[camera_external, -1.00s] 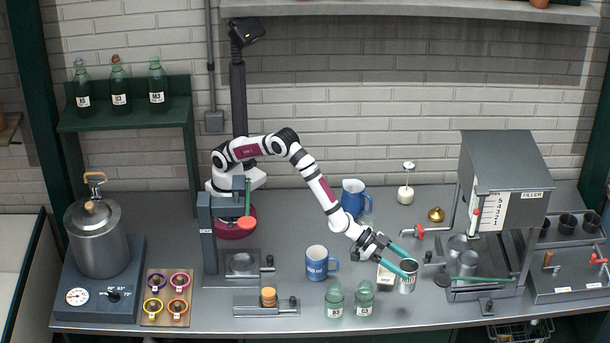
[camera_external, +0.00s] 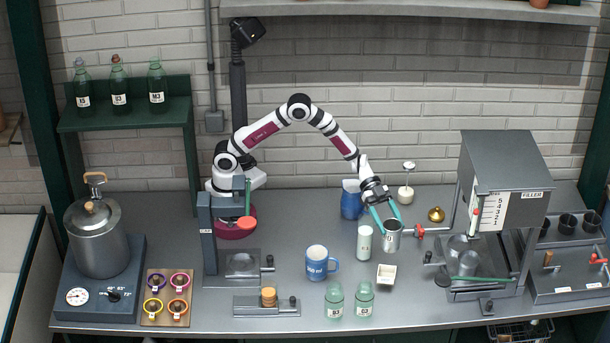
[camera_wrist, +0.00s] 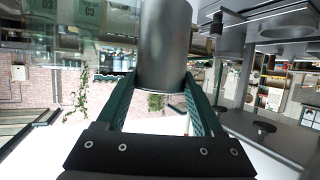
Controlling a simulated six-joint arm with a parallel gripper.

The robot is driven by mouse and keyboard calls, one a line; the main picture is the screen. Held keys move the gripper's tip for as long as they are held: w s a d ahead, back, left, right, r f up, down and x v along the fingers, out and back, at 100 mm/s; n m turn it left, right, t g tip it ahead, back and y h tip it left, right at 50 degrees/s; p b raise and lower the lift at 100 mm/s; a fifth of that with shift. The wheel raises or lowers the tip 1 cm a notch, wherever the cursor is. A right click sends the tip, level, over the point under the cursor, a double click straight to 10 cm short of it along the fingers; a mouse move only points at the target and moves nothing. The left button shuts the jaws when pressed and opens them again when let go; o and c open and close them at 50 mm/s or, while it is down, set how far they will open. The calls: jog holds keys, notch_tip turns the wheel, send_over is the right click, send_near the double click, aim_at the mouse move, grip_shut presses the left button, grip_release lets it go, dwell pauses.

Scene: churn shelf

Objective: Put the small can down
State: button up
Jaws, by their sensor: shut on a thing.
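The small can (camera_external: 391,238) is a grey metal cylinder, held upright between the green fingers of my gripper (camera_external: 387,222). In the outside view it is right of the middle of the bench, in front of the blue jug. In the wrist view the can (camera_wrist: 165,45) fills the space between the two fingers (camera_wrist: 163,95). My gripper is shut on it. I cannot tell whether the can's base touches the bench.
A pale green-white bottle (camera_external: 364,242) stands close left of the can, and a small white box (camera_external: 386,274) is in front. A blue jug (camera_external: 352,199) is behind. The filler (camera_external: 500,190) stands to the right. Green jars (camera_external: 334,301) are at the front.

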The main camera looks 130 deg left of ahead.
jog(key=shift+w+a+f, duration=0.2)
jog(key=shift+a+f, duration=4.35)
jog(key=shift+f, duration=0.2)
jog(key=shift+f, duration=0.15)
jog(key=o, duration=1.4)
jog(key=shift+o, duration=0.2)
